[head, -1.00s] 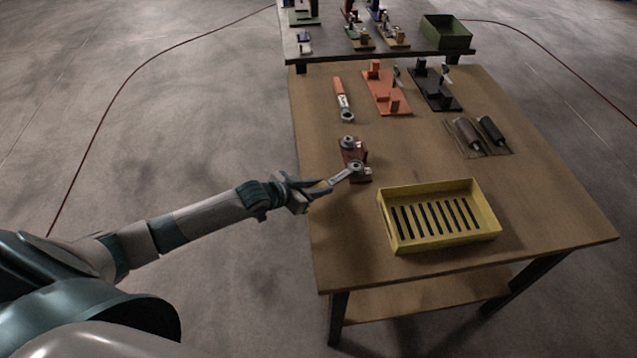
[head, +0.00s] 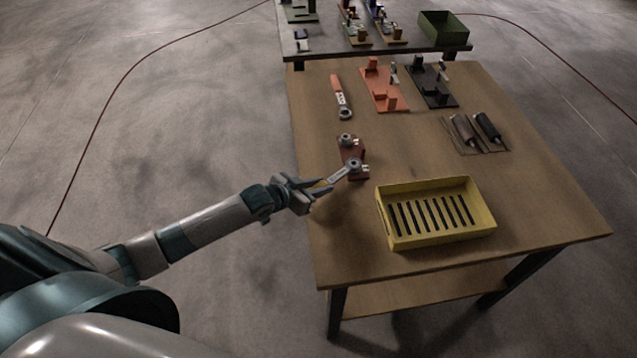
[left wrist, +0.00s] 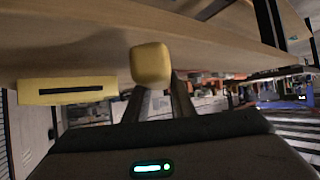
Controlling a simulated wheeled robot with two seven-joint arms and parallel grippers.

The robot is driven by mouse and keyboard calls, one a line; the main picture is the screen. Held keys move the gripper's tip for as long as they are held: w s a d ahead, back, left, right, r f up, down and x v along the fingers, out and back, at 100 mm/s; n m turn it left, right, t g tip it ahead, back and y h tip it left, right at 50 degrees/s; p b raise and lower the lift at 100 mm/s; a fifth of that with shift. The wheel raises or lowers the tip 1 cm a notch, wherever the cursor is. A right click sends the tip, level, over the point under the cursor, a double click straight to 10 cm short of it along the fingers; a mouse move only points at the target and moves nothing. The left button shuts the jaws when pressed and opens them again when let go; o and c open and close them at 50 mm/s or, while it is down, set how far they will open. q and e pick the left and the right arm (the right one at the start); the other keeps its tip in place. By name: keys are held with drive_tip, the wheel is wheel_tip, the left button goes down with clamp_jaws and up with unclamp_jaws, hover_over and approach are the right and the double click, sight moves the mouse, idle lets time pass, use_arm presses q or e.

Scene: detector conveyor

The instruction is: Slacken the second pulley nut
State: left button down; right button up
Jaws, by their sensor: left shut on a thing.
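A small dark red plate (head: 350,151) lies near the table's left edge. A grey pulley nut (head: 346,140) shows at its far end. My left gripper (head: 322,187) is shut on a grey wrench (head: 340,174) just left of the plate. The wrench's ring end lies over the plate's near end and hides what is under it; I cannot tell whether it is seated on a nut. In the left wrist view, the wrench's yellow handle end (left wrist: 151,64) sticks out between my fingers. My right gripper is not in view.
A yellow slotted tray (head: 436,236) stands right of the plate. An orange-handled wrench (head: 341,97) lies behind it. Orange (head: 382,88) and black (head: 432,85) fixtures stand farther back, and two dark cylinders (head: 476,130) lie at the right. The table's middle is clear.

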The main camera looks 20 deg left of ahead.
use_arm(q)
drive_tip(key=shift+s+d+r+n+t+y+p, duration=0.15)
drive_tip(key=shift+d+n+y+p, duration=0.15)
drive_tip(key=shift+d+p, duration=0.25)
drive_tip(key=shift+d+r+n+t+y+p, duration=0.1)
drive_tip(key=shift+d+n+t+y+p, duration=0.15)
drive_tip(key=shift+p, duration=0.5)
drive_tip(key=shift+d+f, duration=0.1)
